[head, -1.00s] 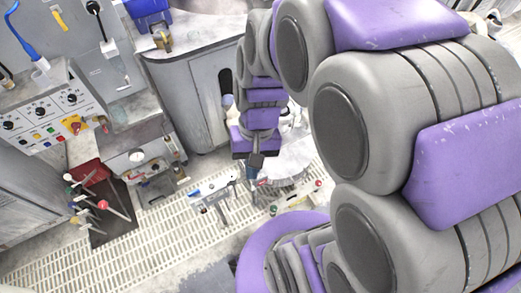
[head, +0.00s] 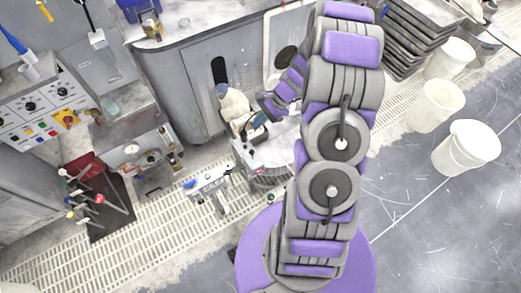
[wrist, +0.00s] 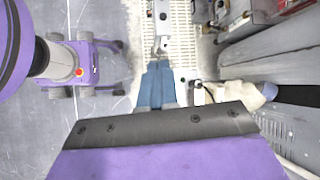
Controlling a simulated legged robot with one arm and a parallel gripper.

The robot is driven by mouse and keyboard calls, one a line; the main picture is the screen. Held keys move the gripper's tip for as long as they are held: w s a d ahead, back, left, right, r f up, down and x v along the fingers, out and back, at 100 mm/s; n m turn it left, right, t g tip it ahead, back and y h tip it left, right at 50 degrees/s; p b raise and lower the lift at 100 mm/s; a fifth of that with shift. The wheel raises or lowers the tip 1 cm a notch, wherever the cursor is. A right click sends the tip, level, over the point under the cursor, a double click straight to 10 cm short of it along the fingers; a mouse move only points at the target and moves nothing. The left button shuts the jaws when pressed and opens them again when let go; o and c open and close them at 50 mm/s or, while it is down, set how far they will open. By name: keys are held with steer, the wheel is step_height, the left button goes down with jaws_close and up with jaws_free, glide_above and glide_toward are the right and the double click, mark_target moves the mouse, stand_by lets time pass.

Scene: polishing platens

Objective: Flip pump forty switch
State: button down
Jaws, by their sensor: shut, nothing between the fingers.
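A grey control panel (head: 42,112) with black knobs, coloured buttons and a red-and-yellow rotary switch (head: 67,119) is at the left of the head view. Its labels are too small to read, so I cannot tell which control is pump forty's. My gripper (head: 257,122) is near the middle of the head view, well to the right of the panel and partly hidden among clutter. In the wrist view its blue fingers (wrist: 157,68) are together with nothing between them. The panel cannot be made out in the wrist view.
A grey cabinet (head: 195,85) stands between panel and arm. A white cloth-like item (head: 234,104) is beside my gripper. A metal stand (head: 212,187) and hand tools on a dark mat (head: 108,205) are on the grating (head: 150,235). White buckets (head: 466,148) stand at right.

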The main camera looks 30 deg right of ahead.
steer(key=d+f+m+t, duration=0.1)
steer(key=d+f+m, duration=0.25)
steer(key=f, duration=0.25)
steer(key=d+f+m+t, duration=0.1)
steer(key=d+f+m, duration=0.1)
steer(key=d+f, duration=0.3)
steer(key=m+t+b, duration=0.1)
steer(key=m+b, duration=0.2)
glide_toward(252, 154)
step_height(252, 154, down, 5)
steer(key=w+a, duration=0.1)
steer(key=w, duration=0.1)
steer(key=shift+w+a+f+h, duration=0.2)
steer(key=shift+a+f+h, duration=0.1)
steer(key=shift+a, duration=0.15)
steer(key=shift+w+r, duration=0.15)
